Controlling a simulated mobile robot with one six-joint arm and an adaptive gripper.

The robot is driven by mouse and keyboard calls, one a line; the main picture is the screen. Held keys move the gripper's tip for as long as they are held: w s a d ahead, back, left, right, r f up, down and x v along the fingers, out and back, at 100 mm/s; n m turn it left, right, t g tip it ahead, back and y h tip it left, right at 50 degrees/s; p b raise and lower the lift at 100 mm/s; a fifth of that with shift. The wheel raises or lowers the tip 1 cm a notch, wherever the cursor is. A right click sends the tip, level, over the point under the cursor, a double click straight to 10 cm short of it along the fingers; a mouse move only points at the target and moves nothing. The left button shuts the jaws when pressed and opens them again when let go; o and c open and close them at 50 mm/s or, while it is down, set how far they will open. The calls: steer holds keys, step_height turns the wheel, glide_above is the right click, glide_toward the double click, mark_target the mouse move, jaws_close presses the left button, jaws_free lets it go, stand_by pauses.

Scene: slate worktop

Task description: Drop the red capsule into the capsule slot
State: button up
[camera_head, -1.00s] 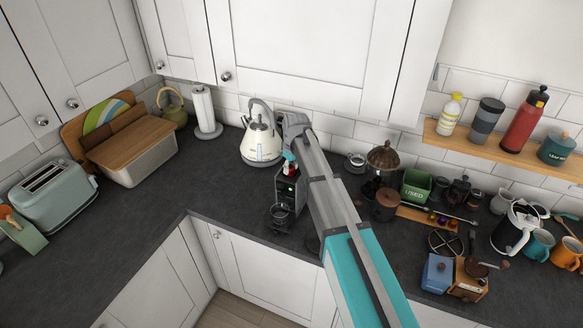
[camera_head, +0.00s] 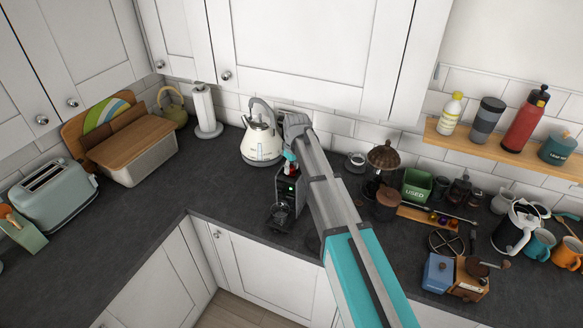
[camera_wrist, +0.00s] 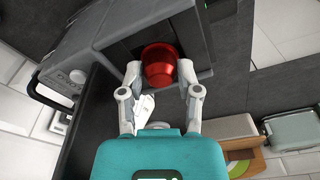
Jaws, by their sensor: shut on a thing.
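The coffee machine (camera_head: 289,188) is a dark box with a small green light, standing on the worktop in the head view. My gripper (camera_wrist: 160,72) is shut on the red capsule (camera_wrist: 160,66), with one fingertip on each side of it. In the wrist view the capsule sits at a dark recess (camera_wrist: 125,48) in the machine's grey housing (camera_wrist: 150,14). The capsule hides much of this recess, so I cannot tell how deep it sits. In the head view my gripper is small and partly hidden by my arm, above the machine's top.
A white kettle (camera_head: 262,138) stands close behind the machine, to the left. A glass cup (camera_head: 279,216) is at the machine's front. A brown canister (camera_head: 386,203) and a green box (camera_head: 416,187) stand to the right.

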steer(key=o, duration=0.8)
steer(key=shift+a, duration=0.1)
stand_by(0.3)
step_height(320, 180, up, 6)
steer(key=p, duration=0.6)
steer(key=shift+s+f, duration=0.1)
stand_by(0.6)
steer(key=s+d+f+m+b, duration=0.3)
steer(key=s+d+f+b, duration=0.2)
steer(key=s+d, duration=0.2)
steer(key=s+d+f+m+b, duration=0.3)
steer(key=s+d+f+b, duration=0.3)
steer(key=s+d, duration=0.2)
steer(key=s+d+f+m+h+b, duration=0.1)
steer(key=s+d+f+m+b, duration=0.2)
steer(key=s+d+f+b, duration=0.2)
steer(key=shift+s+d+f+m+g, duration=0.15)
steer(key=shift+s+d, duration=0.35)
steer(key=shift+s, duration=0.45)
steer(key=shift+s+d+r+m+g, duration=0.1)
steer(key=shift+s+d, duration=0.4)
steer(key=shift+s, duration=0.4)
steer(key=shift+s+d+f+m+g, duration=0.15)
steer(key=shift+s+d, duration=0.35)
steer(key=shift+s, duration=0.45)
